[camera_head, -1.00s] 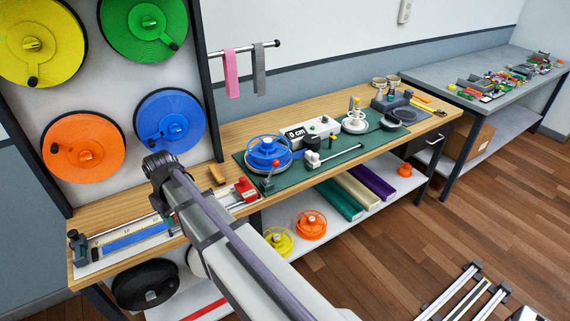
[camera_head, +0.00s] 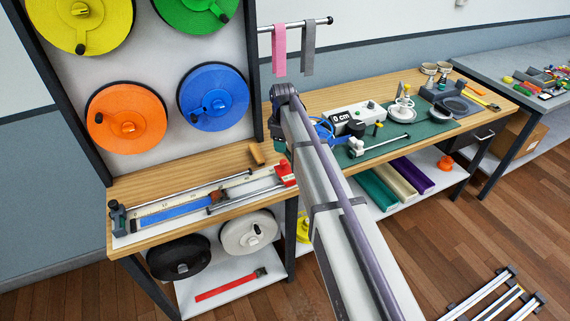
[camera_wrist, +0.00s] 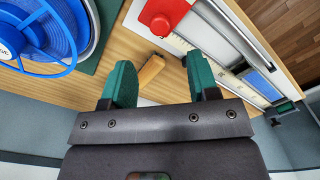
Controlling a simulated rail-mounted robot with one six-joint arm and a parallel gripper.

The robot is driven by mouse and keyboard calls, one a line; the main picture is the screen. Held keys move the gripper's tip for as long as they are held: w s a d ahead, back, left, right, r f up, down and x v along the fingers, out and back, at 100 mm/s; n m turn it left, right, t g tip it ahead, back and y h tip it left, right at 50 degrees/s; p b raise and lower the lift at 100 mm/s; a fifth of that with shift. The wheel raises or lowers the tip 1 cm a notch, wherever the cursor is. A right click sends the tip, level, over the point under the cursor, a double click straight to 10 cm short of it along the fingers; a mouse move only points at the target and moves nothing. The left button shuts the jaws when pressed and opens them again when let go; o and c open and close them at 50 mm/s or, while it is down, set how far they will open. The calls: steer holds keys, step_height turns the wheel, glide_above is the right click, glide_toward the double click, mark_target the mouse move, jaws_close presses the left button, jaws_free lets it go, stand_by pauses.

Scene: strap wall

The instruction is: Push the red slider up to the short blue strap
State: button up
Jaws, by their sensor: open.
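The red slider (camera_head: 285,173) sits at the right end of the measuring rail on the bench; it also shows at the top of the wrist view (camera_wrist: 163,14). The short blue strap (camera_head: 172,213) lies flat in the rail's bed, well left of the slider with a gap between them; in the wrist view part of it shows at the right (camera_wrist: 264,84). My gripper (camera_wrist: 159,66) is open and empty, its green fingers above the bench and apart from the slider.
A small wooden block (camera_wrist: 151,69) lies on the bench below my fingers. A blue reel (camera_wrist: 42,30) stands close by on a green mat. Reels hang on the panel behind, and pink and grey straps hang from a bar (camera_head: 297,24).

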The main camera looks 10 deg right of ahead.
mark_target(283, 161)
step_height(283, 161, down, 9)
steer(key=b, duration=0.7)
steer(key=shift+r, duration=0.3)
jaws_close()
